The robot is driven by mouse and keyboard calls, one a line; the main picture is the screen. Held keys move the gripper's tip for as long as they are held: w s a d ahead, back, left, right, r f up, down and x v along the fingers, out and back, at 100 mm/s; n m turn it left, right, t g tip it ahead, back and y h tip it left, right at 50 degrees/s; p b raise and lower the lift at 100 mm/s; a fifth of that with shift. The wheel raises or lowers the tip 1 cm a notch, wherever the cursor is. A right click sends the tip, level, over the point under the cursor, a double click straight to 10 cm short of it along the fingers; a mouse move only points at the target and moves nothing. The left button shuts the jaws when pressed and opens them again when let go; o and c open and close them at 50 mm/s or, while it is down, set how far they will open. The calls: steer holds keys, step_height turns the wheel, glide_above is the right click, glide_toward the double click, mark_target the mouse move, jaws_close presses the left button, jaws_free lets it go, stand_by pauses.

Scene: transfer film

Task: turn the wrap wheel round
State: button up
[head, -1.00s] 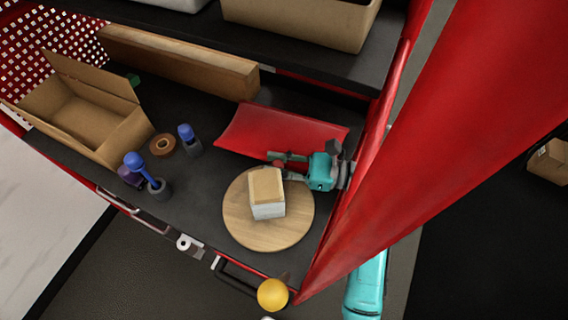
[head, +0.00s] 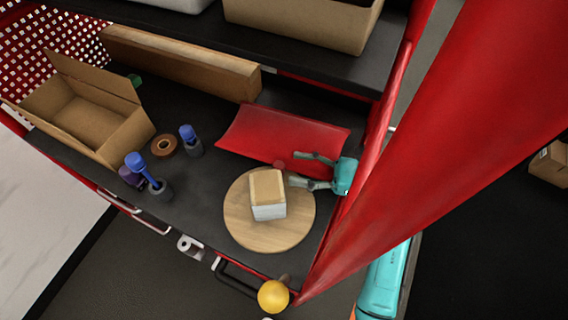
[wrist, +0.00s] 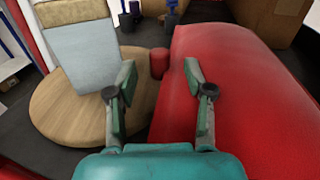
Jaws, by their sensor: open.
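The wrap wheel is a round light wooden disc (head: 240,215) lying flat on the dark shelf; part of it shows in the wrist view (wrist: 60,120). A white and tan box (head: 268,205) stands upright on it, also in the wrist view (wrist: 85,60). A short red peg (head: 279,165) stands at the wheel's far right edge; it shows in the wrist view (wrist: 159,63). My gripper (head: 297,169) is open and empty at the wheel's right side. In the wrist view its fingertips (wrist: 160,78) are spread either side of the peg, which appears just beyond them.
A red pillow-like cushion (head: 250,130) lies behind the wheel, close to my gripper. A large red panel (head: 410,150) rises on the right. A yellow knob (head: 273,297) is at the front edge. Blue-topped bottles (head: 150,175), a tape roll (head: 163,145) and an open carton (head: 125,140) stand left.

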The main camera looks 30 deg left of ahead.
steer(key=v, duration=0.6)
steer(key=shift+d, duration=0.3)
steer(key=shift+d, duration=0.2)
steer(key=c, duration=0.7)
steer(key=d+r+m+t, duration=0.1)
steer(key=s+d+t+h, duration=0.1)
steer(key=d+t, duration=0.1)
steer(key=s+d+r+m+t+h, duration=0.1)
steer(key=d, duration=0.1)
steer(key=shift+s+d+r+m, duration=0.1)
steer(key=shift+d+r+m, duration=0.15)
steer(key=shift+r+m, duration=0.05)
jaws_close()
steer(key=shift+t+h, duration=0.3)
steer(key=shift+t, duration=0.1)
steer(key=x, duration=0.8)
steer(key=r+x, duration=0.1)
steer(key=x, duration=0.3)
steer(key=shift+s+a+f, duration=0.1)
steer(key=shift+a, duration=0.6)
